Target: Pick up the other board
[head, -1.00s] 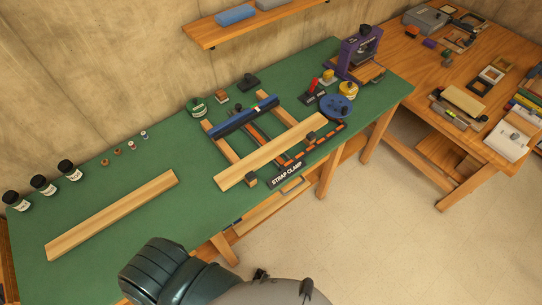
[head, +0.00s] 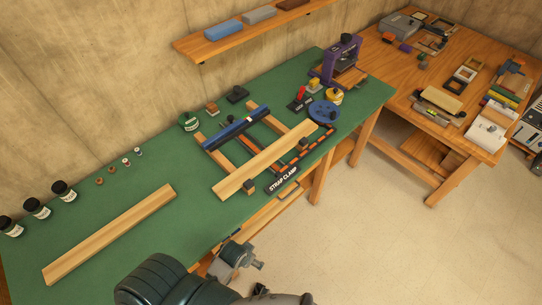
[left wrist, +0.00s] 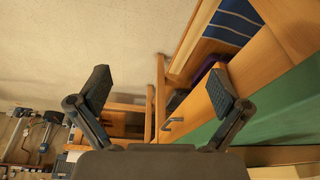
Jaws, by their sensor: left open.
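A long pale wooden board (head: 108,234) lies alone and flat on the green-topped bench at the left. A second pale board (head: 262,160) lies across the wooden strips of the strap clamp (head: 283,180) in the middle of the bench. My left gripper (left wrist: 160,90) is open and empty in the left wrist view, with floor and the bench edge beyond its fingers. My left arm is at the bottom of the head view, by the front edge of the bench, apart from both boards. My right gripper is not in view.
Several dark jars (head: 37,209) stand at the bench's left end. A blue disc (head: 323,112) and a purple tool (head: 341,62) stand at the right end. A second wooden table (head: 440,80) with small items is beyond. Green surface around the lone board is clear.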

